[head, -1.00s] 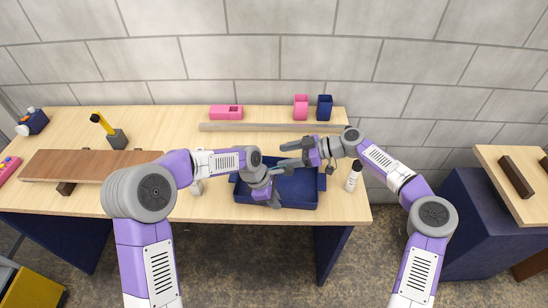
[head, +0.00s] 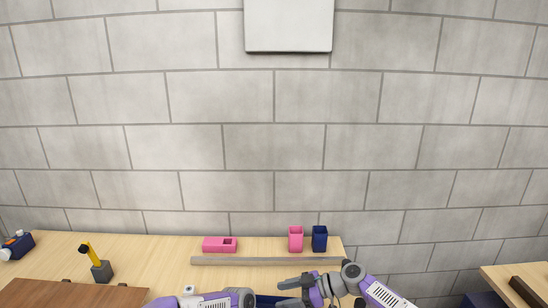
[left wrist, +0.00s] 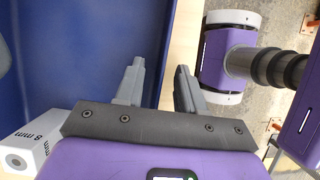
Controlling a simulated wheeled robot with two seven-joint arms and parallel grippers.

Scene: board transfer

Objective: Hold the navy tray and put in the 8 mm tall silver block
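The navy tray (left wrist: 75,60) fills the left of the left wrist view; only a sliver of it (head: 264,300) shows at the bottom of the head view. My left gripper (left wrist: 158,85) has its fingers apart, one on each side of the tray's wall, with space between them.
A long grey bar (head: 265,261) lies behind the arms. A brown board (head: 70,294) and a yellow-handled tool in a grey holder (head: 101,271) are at left.

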